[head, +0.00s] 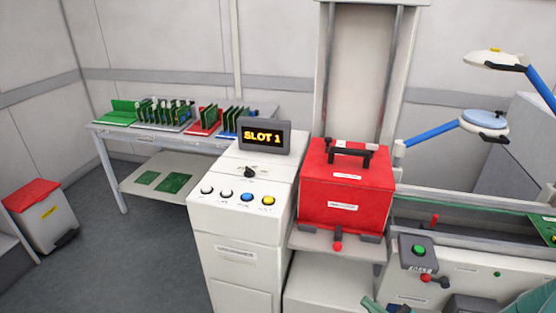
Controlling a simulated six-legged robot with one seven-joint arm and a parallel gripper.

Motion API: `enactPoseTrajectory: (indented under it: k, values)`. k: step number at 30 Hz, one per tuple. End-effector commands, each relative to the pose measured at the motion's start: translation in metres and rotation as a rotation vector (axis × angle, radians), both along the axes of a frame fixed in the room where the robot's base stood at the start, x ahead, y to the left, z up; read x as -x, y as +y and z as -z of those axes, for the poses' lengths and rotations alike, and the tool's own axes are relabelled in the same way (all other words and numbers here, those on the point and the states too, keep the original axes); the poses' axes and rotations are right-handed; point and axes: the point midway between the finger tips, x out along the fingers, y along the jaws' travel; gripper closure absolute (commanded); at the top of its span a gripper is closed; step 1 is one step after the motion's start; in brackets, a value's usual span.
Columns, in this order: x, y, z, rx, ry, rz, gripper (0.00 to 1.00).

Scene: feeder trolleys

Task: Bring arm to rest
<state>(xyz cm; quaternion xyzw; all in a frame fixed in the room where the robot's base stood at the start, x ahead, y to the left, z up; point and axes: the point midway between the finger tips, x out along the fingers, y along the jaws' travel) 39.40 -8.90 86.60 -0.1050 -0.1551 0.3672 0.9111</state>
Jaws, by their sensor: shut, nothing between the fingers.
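My gripper cannot be made out in the head view. Green-teal pieces show at the bottom edge and in the bottom right corner, cut off by the frame; I cannot tell what they are. The red box (343,203) with a black top handle stands upright on a light shelf in front of a tall white frame. Nothing is seen touching its handle (349,152).
A white control cabinet (240,208) with several buttons carries a display (264,136) reading "SLOT 1". A table (155,140) holds racks of green boards. A red-lidded bin (40,213) stands left. A conveyor (465,232) lies right, under blue-armed fixtures. Grey floor is open left of the cabinet.

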Motion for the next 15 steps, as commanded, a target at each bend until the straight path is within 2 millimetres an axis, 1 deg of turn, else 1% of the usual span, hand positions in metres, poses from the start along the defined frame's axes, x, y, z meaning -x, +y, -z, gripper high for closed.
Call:
enactPoseTrajectory:
  k: [1, 6, 12, 15]
  values:
    - [0.001, 0.013, -0.01, 0.069, -0.007, -0.082, 1.0]
    - [0.017, 0.051, -0.033, 0.288, -0.018, -0.339, 1.0]
    - [0.04, 0.082, -0.054, 0.572, -0.044, -0.604, 1.0]
    - [0.052, 0.091, -0.064, 0.72, -0.066, -0.719, 1.0]
